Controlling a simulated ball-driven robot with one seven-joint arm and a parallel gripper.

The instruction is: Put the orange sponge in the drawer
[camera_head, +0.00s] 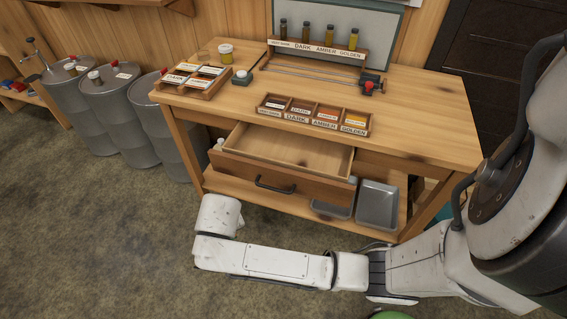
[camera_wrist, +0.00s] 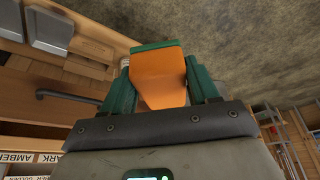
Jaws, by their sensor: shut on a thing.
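The orange sponge (camera_wrist: 160,82), with a green layer along its edge, is between the two green fingers of my gripper (camera_wrist: 157,70) in the wrist view. The gripper is shut on it and holds it up off the floor. The drawer (camera_head: 285,155) of the wooden table is pulled open in the head view and looks empty. Its dark handle (camera_head: 275,185) also shows at the left of the wrist view (camera_wrist: 65,97). In the head view my arm reaches left in front of the table; the gripper and sponge cannot be made out there.
On the tabletop, a labelled sorting tray (camera_head: 314,118) sits above the drawer, and a second card tray (camera_head: 198,80) is at the left. Grey bins (camera_head: 378,205) stand on the lower shelf. Grey drums (camera_head: 118,110) stand left of the table.

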